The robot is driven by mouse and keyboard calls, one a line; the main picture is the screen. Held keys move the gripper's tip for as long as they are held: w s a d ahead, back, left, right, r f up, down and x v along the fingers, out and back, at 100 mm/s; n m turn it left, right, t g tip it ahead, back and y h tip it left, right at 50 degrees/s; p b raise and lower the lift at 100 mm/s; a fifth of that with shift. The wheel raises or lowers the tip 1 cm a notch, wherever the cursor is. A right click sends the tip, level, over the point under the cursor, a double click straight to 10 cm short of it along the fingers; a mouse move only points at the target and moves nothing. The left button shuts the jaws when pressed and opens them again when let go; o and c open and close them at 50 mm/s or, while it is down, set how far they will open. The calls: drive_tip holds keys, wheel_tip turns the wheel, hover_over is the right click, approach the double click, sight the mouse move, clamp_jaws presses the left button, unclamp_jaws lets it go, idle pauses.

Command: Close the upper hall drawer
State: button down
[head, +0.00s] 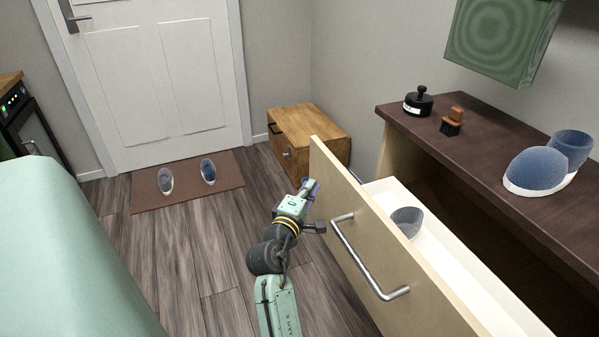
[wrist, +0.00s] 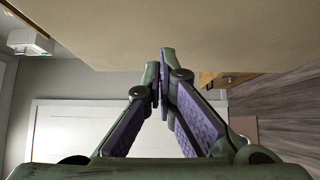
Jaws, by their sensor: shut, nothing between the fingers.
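The upper drawer (head: 350,215) of the dark-topped cabinet stands pulled out, with a pale wood front and a white inside. Its silver bar handle (head: 368,262) is on the front. A blue-grey cup-like item (head: 407,220) lies inside the drawer. My gripper (head: 310,186) is shut and empty, beside the outer face of the drawer front near its far end, beyond the handle. In the wrist view my gripper (wrist: 166,52) has its fingertips together close to the tan drawer front (wrist: 170,25). I cannot tell whether they touch it.
The cabinet top (head: 480,150) holds a black stamp-like item (head: 418,101), a small brush (head: 452,121) and blue-grey shoes (head: 540,168). A low wooden cabinet (head: 315,125) stands beyond the drawer. A mat with slippers (head: 188,182) lies by the door. A green-covered surface (head: 70,250) is at left; floor between is clear.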

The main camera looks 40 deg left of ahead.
drive_tip(key=shift+w, duration=0.1)
idle(0.3)
drive_tip(key=w+d+p, duration=0.4)
drive_tip(key=w+d, duration=0.1)
drive_tip(key=w, duration=0.6)
drive_tip(key=w+d+p, duration=0.4)
drive_tip(key=w+d, duration=0.1)
drive_tip(key=w, duration=0.7)
drive_tip(key=shift+w, duration=0.3)
drive_tip(key=shift+r, duration=0.15)
